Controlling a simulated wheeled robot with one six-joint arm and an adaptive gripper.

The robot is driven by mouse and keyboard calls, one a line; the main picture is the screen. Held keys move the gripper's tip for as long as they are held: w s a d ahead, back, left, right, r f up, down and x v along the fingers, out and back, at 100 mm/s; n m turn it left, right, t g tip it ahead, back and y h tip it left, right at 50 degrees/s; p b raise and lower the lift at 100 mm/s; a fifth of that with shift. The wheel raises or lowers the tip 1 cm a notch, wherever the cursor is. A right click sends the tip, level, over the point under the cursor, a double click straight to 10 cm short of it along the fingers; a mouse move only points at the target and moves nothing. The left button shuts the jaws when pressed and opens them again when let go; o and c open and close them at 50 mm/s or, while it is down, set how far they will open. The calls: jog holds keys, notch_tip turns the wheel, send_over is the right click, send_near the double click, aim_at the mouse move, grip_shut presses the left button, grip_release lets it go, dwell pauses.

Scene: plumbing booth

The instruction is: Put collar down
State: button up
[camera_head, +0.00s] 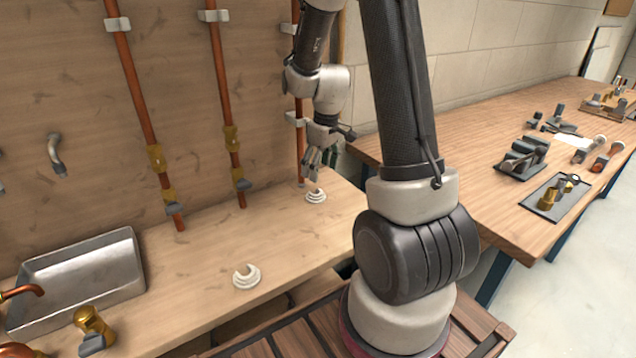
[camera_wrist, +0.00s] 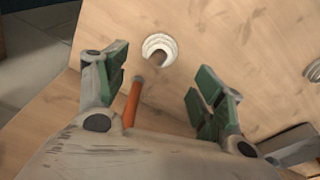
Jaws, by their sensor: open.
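A white ring-shaped collar (camera_head: 316,196) lies on the wooden bench below my gripper (camera_head: 314,164). In the wrist view the collar (camera_wrist: 159,42) sits ahead of the fingertips, with a dark brown patch at its middle; I cannot tell whether this is a hole or a shadow.
A copper pipe (camera_head: 299,140) runs down the back panel close beside my gripper; a copper pipe with a grey end (camera_wrist: 133,100) shows between the fingers. Two more pipes stand farther left. A metal sink (camera_head: 80,275) is at left. The bench between the collars is clear.

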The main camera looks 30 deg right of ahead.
jog(key=s+a+r+m+t, duration=0.1)
jog(key=s+a+r, duration=0.1)
jog(key=s+r, duration=0.6)
jog(key=s+a+r+m+t, duration=0.1)
jog(key=s+a+r, duration=0.2)
jog(key=s+r, duration=0.5)
jog(key=s+r+m+t, duration=0.1)
jog(key=s+r+m, duration=0.1)
jog(key=s+r, duration=0.2)
jog(key=s, duration=0.3)
jog(key=shift+a+r+h, duration=0.15)
jog(key=shift+a+h, duration=0.1)
jog(key=shift+h, duration=0.05)
jog(key=shift+w, duration=0.1)
